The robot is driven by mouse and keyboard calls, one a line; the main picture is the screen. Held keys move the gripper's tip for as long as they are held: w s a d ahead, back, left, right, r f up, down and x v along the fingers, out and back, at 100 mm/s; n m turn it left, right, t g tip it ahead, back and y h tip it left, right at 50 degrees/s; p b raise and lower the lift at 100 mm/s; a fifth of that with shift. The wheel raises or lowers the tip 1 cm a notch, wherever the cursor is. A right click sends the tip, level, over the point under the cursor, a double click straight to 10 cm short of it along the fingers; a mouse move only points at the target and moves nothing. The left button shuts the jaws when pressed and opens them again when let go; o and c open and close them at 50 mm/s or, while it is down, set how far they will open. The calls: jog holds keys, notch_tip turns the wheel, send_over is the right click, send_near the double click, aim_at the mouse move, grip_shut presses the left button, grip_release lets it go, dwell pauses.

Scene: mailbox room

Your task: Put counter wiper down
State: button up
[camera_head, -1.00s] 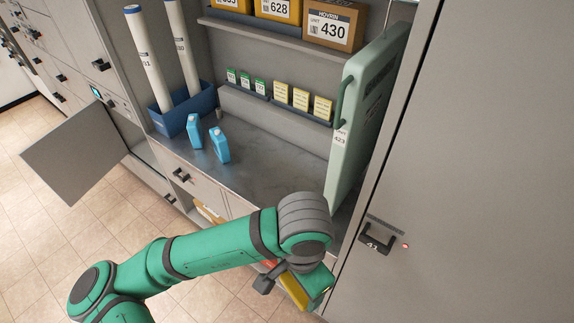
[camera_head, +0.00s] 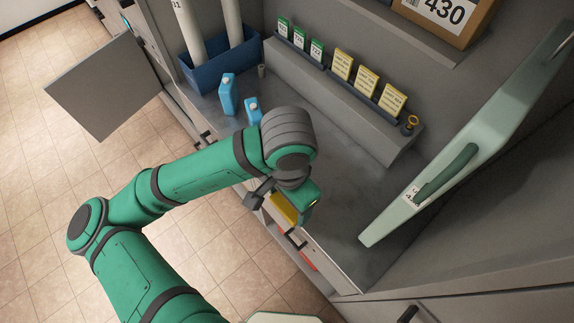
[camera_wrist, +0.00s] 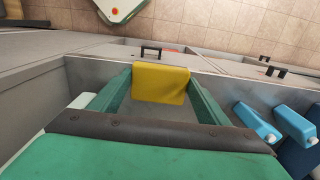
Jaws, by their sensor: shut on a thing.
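The counter wiper is a yellow block (camera_wrist: 161,83) held between the two green fingers of my gripper (camera_wrist: 160,95) in the wrist view. In the head view its yellow side (camera_head: 283,208) shows under my gripper (camera_head: 290,207), at the front edge of the counter. My gripper is shut on it. The grey counter top (camera_head: 345,205) lies just behind and to the right of my gripper. I cannot tell whether the wiper touches anything below it.
Small yellow boxes (camera_head: 366,82) line a ledge behind. A pale green panel with a handle (camera_head: 450,165) stands right. The counter's middle is bare.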

jog(key=w+f, duration=0.3)
jog(key=w, duration=0.1)
jog(key=w+f, duration=0.3)
jog(key=w, duration=0.1)
jog(key=w+d+f, duration=0.1)
jog(key=w+f, duration=0.2)
jog(key=w, duration=0.2)
jog(key=shift+w+f, duration=0.4)
jog(key=shift+w, duration=0.05)
jog(key=shift+w+f, duration=0.1)
jog(key=shift+f, duration=1.55)
jog(key=o, duration=0.9)
jog(key=shift+f, duration=0.15)
notch_tip(320, 180, up, 12)
jog(key=shift+r, duration=0.2)
